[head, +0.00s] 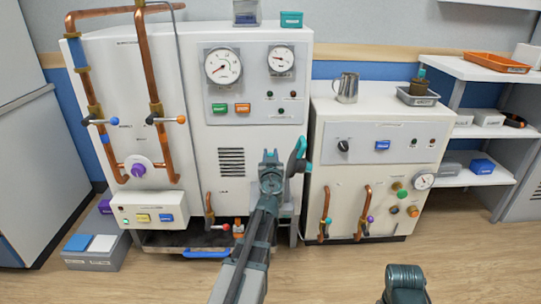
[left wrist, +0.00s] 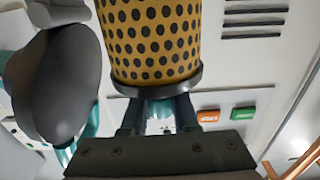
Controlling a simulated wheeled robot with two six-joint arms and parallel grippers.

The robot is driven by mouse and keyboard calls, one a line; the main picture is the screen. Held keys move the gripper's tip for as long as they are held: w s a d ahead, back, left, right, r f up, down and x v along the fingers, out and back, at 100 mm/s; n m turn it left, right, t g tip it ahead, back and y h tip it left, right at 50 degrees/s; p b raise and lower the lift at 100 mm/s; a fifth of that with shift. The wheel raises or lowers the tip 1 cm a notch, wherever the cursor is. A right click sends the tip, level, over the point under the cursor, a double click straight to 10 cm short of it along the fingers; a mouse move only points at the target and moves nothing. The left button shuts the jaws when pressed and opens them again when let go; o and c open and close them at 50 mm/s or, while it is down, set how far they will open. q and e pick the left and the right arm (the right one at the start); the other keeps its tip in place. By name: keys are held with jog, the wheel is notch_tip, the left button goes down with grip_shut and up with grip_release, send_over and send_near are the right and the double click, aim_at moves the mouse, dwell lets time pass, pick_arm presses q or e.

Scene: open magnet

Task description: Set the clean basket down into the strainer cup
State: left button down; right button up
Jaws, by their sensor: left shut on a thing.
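My left gripper (head: 270,158) is in front of the lower right of the tall white cabinet. In the left wrist view its fingers (left wrist: 158,112) are shut on the dark rim of the basket (left wrist: 155,40), a yellow cylinder with rows of dark holes. The basket looks clean on the side I see. In the head view my gripper hides it. Just right of the gripper stands a teal, lid-like part (head: 298,155); its dark round face (left wrist: 52,82) shows at the left of the wrist view. The strainer cup cannot be made out.
The tall cabinet (head: 205,130) carries gauges, buttons and copper pipes (head: 155,100). A lower cabinet (head: 375,150) with a jug (head: 347,88) on top stands at right. A dark tray (head: 165,240) lies low at left. The floor (head: 330,275) in front is clear.

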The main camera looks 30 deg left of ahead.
pick_arm(q)
jog(key=shift+f+b, duration=3.2)
jog(key=shift+f, duration=0.05)
pick_arm(e)
notch_tip(320, 180, down, 6)
jog(key=shift+f, duration=0.25)
dwell(0.5)
pick_arm(q)
jog(key=c, duration=0.6)
grip_release()
jog(key=shift+s, duration=0.1)
